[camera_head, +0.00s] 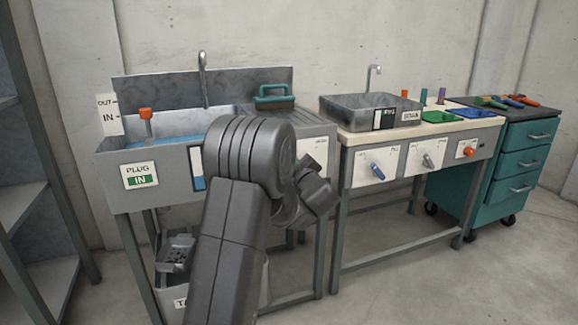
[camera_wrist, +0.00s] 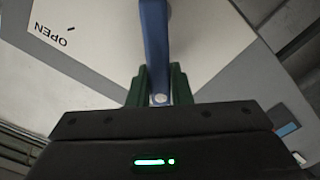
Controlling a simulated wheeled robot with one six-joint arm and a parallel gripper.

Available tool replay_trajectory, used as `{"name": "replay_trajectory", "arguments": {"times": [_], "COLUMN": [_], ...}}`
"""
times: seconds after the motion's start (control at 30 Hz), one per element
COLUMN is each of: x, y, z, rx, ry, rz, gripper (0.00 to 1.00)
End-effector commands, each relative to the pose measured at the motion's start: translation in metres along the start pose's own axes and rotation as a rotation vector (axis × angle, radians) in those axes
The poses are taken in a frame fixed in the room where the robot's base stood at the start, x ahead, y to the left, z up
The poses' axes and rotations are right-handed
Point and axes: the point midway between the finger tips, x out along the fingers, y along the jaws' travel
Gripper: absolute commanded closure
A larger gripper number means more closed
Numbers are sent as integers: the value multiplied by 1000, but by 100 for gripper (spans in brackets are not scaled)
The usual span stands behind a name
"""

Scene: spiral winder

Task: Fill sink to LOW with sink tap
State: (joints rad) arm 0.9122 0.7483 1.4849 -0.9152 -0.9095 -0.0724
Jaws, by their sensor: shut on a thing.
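The large steel sink (camera_head: 150,190) stands at the left, with a tall spout (camera_head: 204,80) at its back. Blue water (camera_head: 175,139) shows in its basin. A level gauge (camera_head: 196,165) on its front shows blue in the lower part; my arm covers some of it, and no LOW mark is readable. In the wrist view, my gripper (camera_wrist: 160,80) is shut on a blue lever (camera_wrist: 154,35) in front of a white plate (camera_wrist: 75,25) marked OPEN. In the head view, my arm hides the lever and most of its white plate (camera_head: 317,150).
The orange plug handle (camera_head: 146,114) stands at the sink's left, above a PLUG IN sign (camera_head: 140,175). A smaller sink (camera_head: 365,110) on a table has a blue lever (camera_head: 376,169) and a grey lever (camera_head: 428,160). A teal tool cabinet (camera_head: 515,160) stands right.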

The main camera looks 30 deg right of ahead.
Motion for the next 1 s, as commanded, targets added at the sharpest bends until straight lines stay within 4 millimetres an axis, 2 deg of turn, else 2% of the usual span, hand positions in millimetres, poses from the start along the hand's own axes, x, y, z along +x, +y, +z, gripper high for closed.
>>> {"name": "replay_trajectory", "arguments": {"times": [0.27, 0.3, 0.4, 0.77, 0.87, 1.0], "x": [0, 0, 0, -5, -17, -47], "y": [-2, -2, -2, 0, 1, 2], "z": [1, 1, 1, 0, -1, -1], "rx": [-3, -3, -2, 0, 1, 1], "ry": [-1, -2, -2, -2, -3, -4], "rz": [-4, -4, -3, -2, -1, 0], "gripper": [100, 78, 60, 60, 60, 60]}}
